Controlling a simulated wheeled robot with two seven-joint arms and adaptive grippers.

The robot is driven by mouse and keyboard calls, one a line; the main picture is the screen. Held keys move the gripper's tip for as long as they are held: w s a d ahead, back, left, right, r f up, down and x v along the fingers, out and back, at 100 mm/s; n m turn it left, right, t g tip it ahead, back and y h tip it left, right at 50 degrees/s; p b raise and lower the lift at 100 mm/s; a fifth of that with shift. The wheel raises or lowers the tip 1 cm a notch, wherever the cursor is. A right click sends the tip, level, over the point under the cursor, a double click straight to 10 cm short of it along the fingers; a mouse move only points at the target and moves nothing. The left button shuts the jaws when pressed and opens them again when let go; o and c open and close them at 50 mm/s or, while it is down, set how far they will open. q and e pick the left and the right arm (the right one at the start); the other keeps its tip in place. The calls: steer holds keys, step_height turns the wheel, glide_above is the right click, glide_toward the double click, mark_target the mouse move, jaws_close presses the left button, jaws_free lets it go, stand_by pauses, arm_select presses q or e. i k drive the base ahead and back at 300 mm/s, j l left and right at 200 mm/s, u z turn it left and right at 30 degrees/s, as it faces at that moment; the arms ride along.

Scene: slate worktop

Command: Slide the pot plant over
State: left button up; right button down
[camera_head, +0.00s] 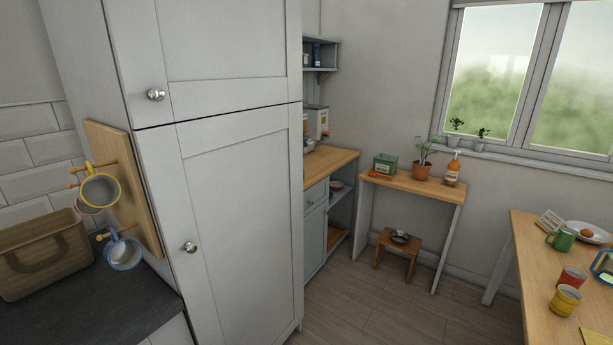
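A pot plant (422,170) in a terracotta pot stands upright on a narrow wooden side table (402,183) by the back wall. A green box (385,163) is to its left and an amber pump bottle (453,169) is close to its right. Two smaller potted plants (456,125) stand on the window sill. Neither of my grippers shows in the head view.
A tall white cupboard (222,190) fills the middle left. A slate worktop (101,299) with a brown bag (45,253) is at the lower left, below hanging mugs (100,190). A wooden table (537,256) with cups is at right. Floor (400,300) lies open between.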

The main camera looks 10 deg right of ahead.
mark_target(421, 167)
steer(key=i+l+z, duration=0.1)
steer(key=i+z, duration=0.15)
steer(key=z, duration=0.2)
steer(key=i+z, duration=0.25)
steer(key=z, duration=0.15)
steer(key=i+l+z, duration=0.1)
steer(key=i+z, duration=0.45)
steer(key=i+l, duration=0.1)
steer(key=i, duration=0.35)
steer(key=i+l+u, duration=0.1)
steer(key=i+u, duration=0.25)
steer(key=i+l+u, duration=1.15)
steer(key=i+l, duration=0.2)
steer(key=l, duration=0.25)
